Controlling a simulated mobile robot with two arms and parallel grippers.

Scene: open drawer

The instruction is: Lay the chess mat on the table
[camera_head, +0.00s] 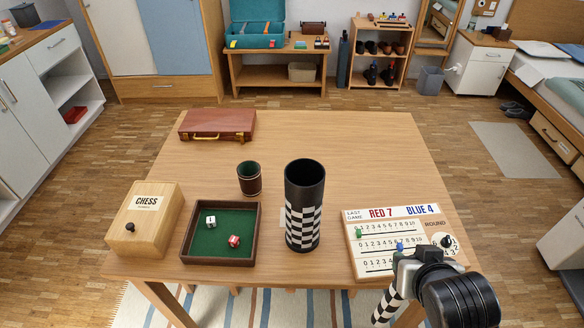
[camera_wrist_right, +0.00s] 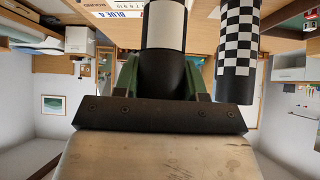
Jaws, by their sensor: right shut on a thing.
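The rolled chess mat, with black and white squares, shows in the head view (camera_head: 385,307) as a checkered roll slanting down from my right gripper (camera_head: 407,268). In the right wrist view, a white and a black part of the roll (camera_wrist_right: 165,28) lie between the green fingers of the gripper (camera_wrist_right: 162,75). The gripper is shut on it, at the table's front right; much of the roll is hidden. The wooden table (camera_head: 330,128) is below and beyond. My left gripper is not in view.
A tall black tube with checkered sides (camera_head: 304,185) stands mid-table. A scoreboard (camera_head: 385,262) lies to its right. A green dice tray (camera_head: 188,258), a dice cup (camera_head: 249,178) and a chess box (camera_head: 165,201) are left. A brown case (camera_head: 217,124) lies at the back left. The back right is clear.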

